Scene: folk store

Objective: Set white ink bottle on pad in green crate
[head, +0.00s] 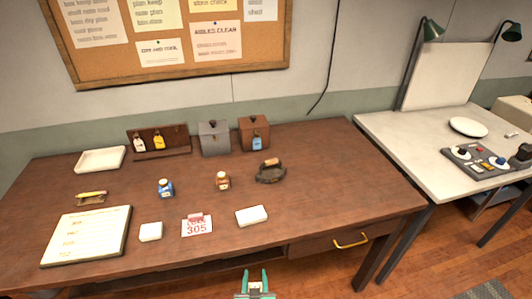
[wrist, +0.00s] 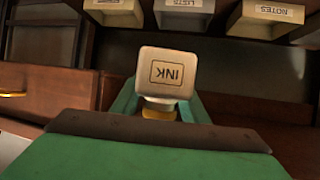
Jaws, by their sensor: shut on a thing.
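My gripper (head: 255,283) is low at the bottom middle of the head view, in front of the desk's front edge. In the wrist view its two green fingers are shut on the white ink bottle (wrist: 167,72), a squarish white block with an INK label that reads upside down. A yellowish part shows below the white body, between the fingers. In the head view the bottle is too small to make out well. The green crate and its pad show in neither view.
A white table (head: 400,135) stands right. Labelled boxes (wrist: 265,18) line the top of the wrist view.

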